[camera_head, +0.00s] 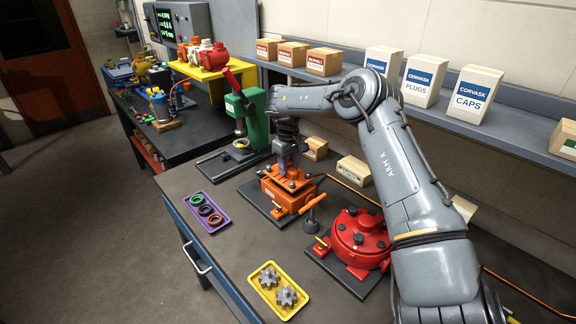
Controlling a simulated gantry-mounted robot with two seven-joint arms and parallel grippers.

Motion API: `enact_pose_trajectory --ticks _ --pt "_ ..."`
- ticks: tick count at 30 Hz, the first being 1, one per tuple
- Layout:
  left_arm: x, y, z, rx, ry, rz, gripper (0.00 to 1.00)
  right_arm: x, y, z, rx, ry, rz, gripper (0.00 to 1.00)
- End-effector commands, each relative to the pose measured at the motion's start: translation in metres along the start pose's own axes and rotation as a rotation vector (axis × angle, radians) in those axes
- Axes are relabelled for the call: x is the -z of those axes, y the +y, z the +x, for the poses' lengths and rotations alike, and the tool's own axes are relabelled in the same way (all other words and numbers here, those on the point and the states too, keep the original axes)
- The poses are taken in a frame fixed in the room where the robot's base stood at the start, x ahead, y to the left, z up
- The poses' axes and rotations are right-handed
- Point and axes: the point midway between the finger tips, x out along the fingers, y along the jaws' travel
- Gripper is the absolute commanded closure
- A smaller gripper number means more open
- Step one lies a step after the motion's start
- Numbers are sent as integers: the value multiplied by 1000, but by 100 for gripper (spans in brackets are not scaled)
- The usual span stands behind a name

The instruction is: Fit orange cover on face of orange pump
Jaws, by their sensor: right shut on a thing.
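The orange pump (281,199) sits on a dark base plate in the middle of the bench. The orange cover (292,178) is at the top of the pump, under my right gripper (289,169). My right arm reaches in from the right, and the gripper points down, shut on the cover. At this size I cannot tell whether the cover touches the pump's face or is just above it. The fingers partly hide the cover. My left gripper is not in view.
A red pump (352,244) stands to the right on its own plate. A purple tray (195,199) holds rings and a yellow tray (269,312) holds gears. A green press (250,125) stands behind left. Boxes line the back shelf.

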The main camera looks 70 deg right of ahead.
Motion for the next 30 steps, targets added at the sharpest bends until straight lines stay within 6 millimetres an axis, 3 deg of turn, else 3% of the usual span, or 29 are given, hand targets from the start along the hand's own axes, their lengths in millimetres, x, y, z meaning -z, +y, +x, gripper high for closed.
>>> enact_pose_trajectory --ticks 30 --pt "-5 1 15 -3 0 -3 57 1 0 21 0 3 0 100"
